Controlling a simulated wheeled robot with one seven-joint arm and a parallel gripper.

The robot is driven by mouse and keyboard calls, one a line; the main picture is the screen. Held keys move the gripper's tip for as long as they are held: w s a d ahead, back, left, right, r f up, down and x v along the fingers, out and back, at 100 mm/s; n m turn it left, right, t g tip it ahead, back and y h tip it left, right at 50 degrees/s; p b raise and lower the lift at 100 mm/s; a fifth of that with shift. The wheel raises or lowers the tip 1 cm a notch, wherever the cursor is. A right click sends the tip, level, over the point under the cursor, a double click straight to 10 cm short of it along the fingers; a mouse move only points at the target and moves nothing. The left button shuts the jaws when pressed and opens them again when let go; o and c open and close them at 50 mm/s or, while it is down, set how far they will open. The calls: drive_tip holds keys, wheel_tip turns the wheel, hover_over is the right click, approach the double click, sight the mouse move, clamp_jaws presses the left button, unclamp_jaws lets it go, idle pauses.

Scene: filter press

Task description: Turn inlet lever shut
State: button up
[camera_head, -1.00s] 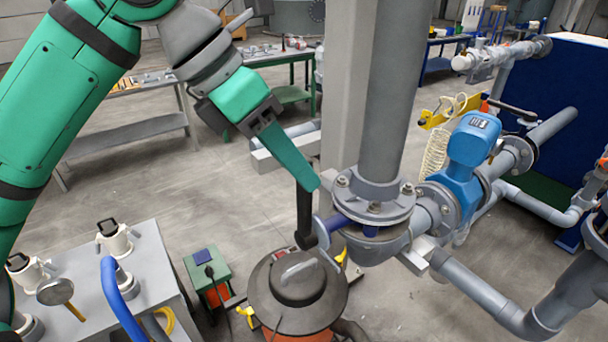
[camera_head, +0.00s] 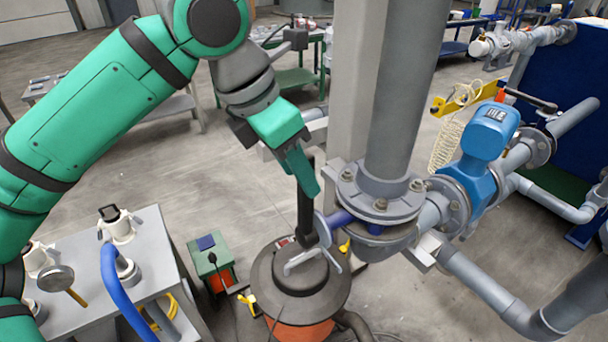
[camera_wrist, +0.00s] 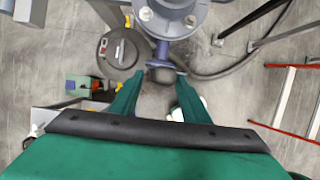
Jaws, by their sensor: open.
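A black lever (camera_head: 305,205) stands nearly upright at a valve with a blue stem (camera_head: 341,217), beside the flange of the thick grey vertical pipe. My gripper (camera_head: 306,186) is at the lever, its teal fingers overlapping the lever's upper part. In the wrist view my gripper (camera_wrist: 155,78) is open, with the lever's dark rounded end (camera_wrist: 160,76) showing between the fingers. A gap shows there, and I cannot tell whether either finger touches the lever. A second black lever (camera_head: 528,98) lies sideways on the pipe behind the blue meter.
The grey vertical pipe (camera_head: 402,90) and its flange (camera_head: 380,200) stand close right of my gripper. A round grey-lidded drum (camera_head: 297,285) is below. A table (camera_head: 150,255) with white fittings and a blue hose is at lower left. Open floor lies between.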

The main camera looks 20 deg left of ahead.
drive_tip(key=shift+w+d+f, duration=0.5)
drive_tip(key=shift+d+f, duration=0.1)
drive_tip(key=shift+f, duration=0.25)
drive_tip(key=shift+w, duration=0.1)
clamp_jaws()
drive_tip(key=shift+d, duration=0.1)
drive_tip(key=shift+d, duration=0.1)
